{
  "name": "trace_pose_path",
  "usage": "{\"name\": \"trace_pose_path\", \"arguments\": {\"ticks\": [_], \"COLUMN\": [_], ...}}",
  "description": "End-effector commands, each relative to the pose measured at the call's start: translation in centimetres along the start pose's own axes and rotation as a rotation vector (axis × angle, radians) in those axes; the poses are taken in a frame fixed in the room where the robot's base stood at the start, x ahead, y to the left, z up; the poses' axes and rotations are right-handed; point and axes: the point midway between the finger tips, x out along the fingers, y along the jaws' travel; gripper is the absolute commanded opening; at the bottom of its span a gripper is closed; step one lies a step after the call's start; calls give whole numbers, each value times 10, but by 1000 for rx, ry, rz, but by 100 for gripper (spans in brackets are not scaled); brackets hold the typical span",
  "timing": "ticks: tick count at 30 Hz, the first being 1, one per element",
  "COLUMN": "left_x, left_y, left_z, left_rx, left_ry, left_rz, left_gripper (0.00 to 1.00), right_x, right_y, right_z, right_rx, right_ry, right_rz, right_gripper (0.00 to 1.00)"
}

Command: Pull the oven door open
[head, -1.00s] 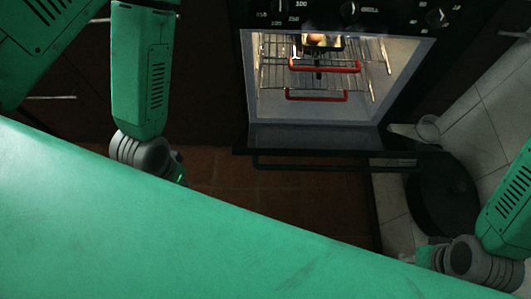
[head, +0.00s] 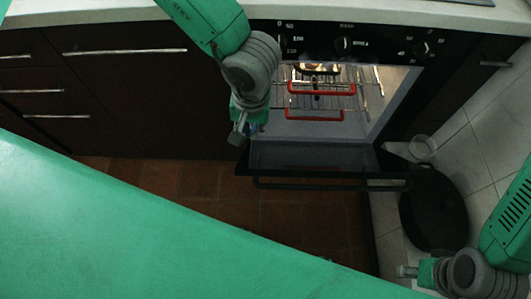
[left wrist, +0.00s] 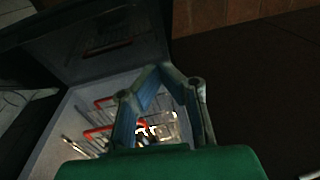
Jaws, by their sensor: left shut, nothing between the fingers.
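The oven door (head: 315,158) is swung down and open, its bar handle (head: 330,185) along the front edge. The lit oven cavity (head: 370,105) shows wire racks and red-edged parts inside. My left gripper (head: 243,135) is shut and empty, beside the left end of the door and in front of the oven's left edge. In the left wrist view, my left gripper's fingers (left wrist: 154,70) meet at their tips before the open oven, with the door (left wrist: 75,38) at upper left. My right gripper (head: 407,271) is low at the right, away from the door; its jaws are too small to judge.
Dark cabinets with bar handles (head: 125,51) stand left of the oven under a pale countertop (head: 90,13). A round black pan (head: 434,212) and a clear cup (head: 422,147) are at the right by pale tiles. Brown floor (head: 210,192) lies open below the door.

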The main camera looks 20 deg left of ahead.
Motion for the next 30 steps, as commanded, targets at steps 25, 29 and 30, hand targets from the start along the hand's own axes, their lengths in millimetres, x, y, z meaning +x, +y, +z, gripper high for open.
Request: {"name": "trace_pose_path", "arguments": {"ticks": [25, 29, 30], "left_x": [38, 51, 53], "left_y": [39, 41, 42], "left_z": [15, 30, 35], "left_rx": [-18, -15, -15], "left_ry": [-151, -149, -149], "left_rz": [82, 82, 81], "left_gripper": [0, 0, 0], "right_x": [35, 45, 48], "right_y": [0, -1, -1], "right_z": [2, 2, 3], "right_rx": [-1, -1, -1], "right_ry": [0, 0, 0], "right_rz": [0, -1, -1], "right_gripper": [40, 40, 40]}}
